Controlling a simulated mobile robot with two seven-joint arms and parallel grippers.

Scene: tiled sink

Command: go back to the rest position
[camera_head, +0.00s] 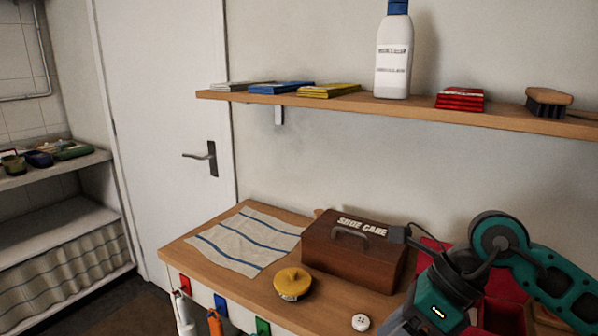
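My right arm comes in from the lower right. Its dark gripper (404,237) is at the upper right corner of the brown SHOE CARE box (340,262). I cannot tell whether it touches the box, nor whether its fingers are open or shut. The box is closed, with a grey handle on its lid, and stands on the wooden table (190,255). My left gripper and arm are not in view.
A striped cloth (243,240), a yellow round tin (293,284) and a small white round piece (360,322) lie on the table. Red items (503,290) are partly hidden behind my arm. Above, a wall shelf (410,107) holds a white bottle (394,58), flat packs and a brush (548,102).

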